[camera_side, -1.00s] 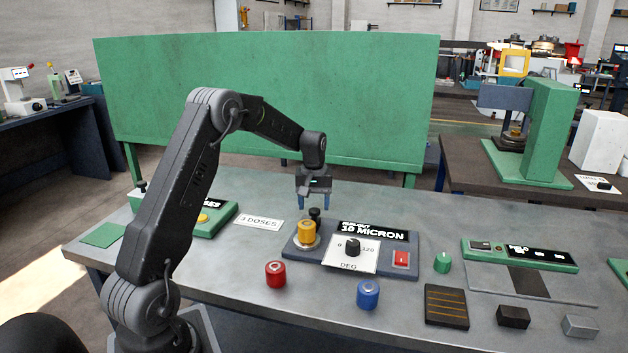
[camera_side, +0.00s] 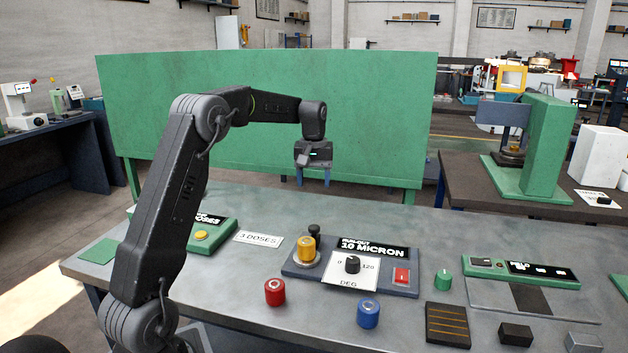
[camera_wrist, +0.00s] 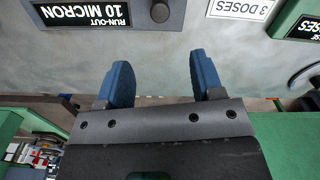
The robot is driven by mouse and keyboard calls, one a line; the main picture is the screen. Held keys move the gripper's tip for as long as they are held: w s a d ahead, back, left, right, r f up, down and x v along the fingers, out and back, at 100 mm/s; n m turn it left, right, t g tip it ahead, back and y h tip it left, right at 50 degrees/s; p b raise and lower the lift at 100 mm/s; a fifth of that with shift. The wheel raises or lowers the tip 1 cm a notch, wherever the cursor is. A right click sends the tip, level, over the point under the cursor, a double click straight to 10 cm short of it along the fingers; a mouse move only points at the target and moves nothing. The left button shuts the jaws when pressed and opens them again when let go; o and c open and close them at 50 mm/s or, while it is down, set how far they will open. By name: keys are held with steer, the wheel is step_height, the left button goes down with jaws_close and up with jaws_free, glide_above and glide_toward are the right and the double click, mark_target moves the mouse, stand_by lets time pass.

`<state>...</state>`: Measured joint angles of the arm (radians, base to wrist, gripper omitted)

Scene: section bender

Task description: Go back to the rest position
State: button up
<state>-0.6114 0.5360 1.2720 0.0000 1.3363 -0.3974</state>
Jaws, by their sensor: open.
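My gripper (camera_side: 313,178) hangs with its blue fingers pointing down, above the back of the table and in front of the green panel. It is open and empty. In the wrist view its two blue fingers (camera_wrist: 160,85) stand apart with nothing between them. Below it stands the run-out device (camera_side: 375,270), with a yellow cylinder (camera_side: 306,249) on its round seat, a black knob on a dial and a red button. The fingers are clear of the yellow cylinder and of the table.
A red cylinder (camera_side: 275,292), a blue cylinder (camera_side: 368,314) and a green knob-like piece (camera_side: 443,280) stand around the device. A green dose box (camera_side: 212,236) is at the left. The green panel (camera_side: 270,110) stands behind the table. Open air surrounds the gripper.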

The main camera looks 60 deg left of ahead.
steer(key=s+d+r+m+t, duration=0.1)
steer(key=s+d+r+m, duration=0.25)
steer(key=d, duration=0.45)
steer(key=s+d+r+m+t, duration=0.15)
steer(key=s+d+r, duration=0.25)
steer(key=d, duration=0.5)
steer(key=s+d+f+m+t, duration=0.3)
steer(key=s+d+m, duration=0.3)
steer(key=s+d, duration=0.7)
steer(key=s+f, duration=0.1)
steer(key=s, duration=0.2)
steer(key=shift+s+f+m, duration=0.15)
steer(key=shift+f+m, duration=0.05)
steer(key=shift+m, duration=0.1)
